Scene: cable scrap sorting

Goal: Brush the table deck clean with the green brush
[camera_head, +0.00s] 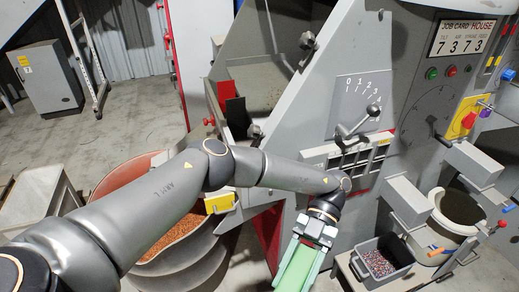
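My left gripper (312,236) points down at the bottom centre, in front of the grey machine. A green block-like piece (298,268), which looks like the green brush, sits between its pale fingers. The bottom edge of the picture cuts it off, so bristles and fingertips are hidden. A greyish bed surface (262,88) shows behind the machine's slanted side panel and may be the table deck; I cannot tell whether material lies on it. The brush is apart from that surface. My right gripper is out of view.
A round red-rimmed tub (124,172) of copper-coloured granules stands behind my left arm. A grey bin (381,264) of mixed granules and a pale bucket (440,232) stand at lower right. A lever panel (360,106) and job card sign (466,37) are on the machine.

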